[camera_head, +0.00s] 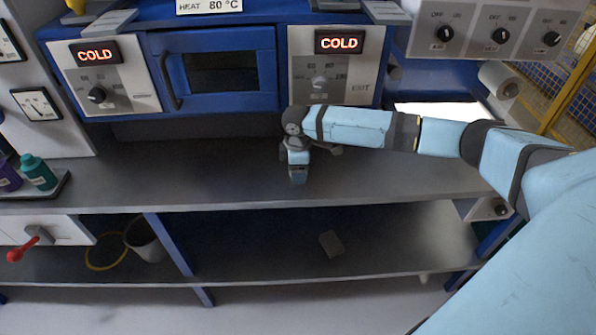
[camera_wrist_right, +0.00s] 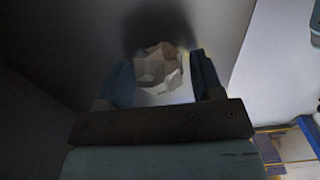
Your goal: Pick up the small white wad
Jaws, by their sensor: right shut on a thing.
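The small white wad (camera_wrist_right: 158,68) looks crumpled and off-white in the right wrist view, between the two dark fingers of my right gripper (camera_wrist_right: 163,78). The right gripper is shut on it. In the head view this gripper (camera_head: 298,174) points down over the grey worktop, in front of the blue oven door. The wad cannot be made out in the head view. A dark shadow lies just beyond the wad in the wrist view. My left gripper is not in view.
The blue oven (camera_head: 222,70) stands behind, between two panels reading COLD. Bottles on a tray (camera_head: 62,188) stand at the left. The grey worktop (camera_head: 180,180) is mostly clear. The lower shelf holds a small grey block (camera_head: 332,244) and a pale bin (camera_head: 146,240).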

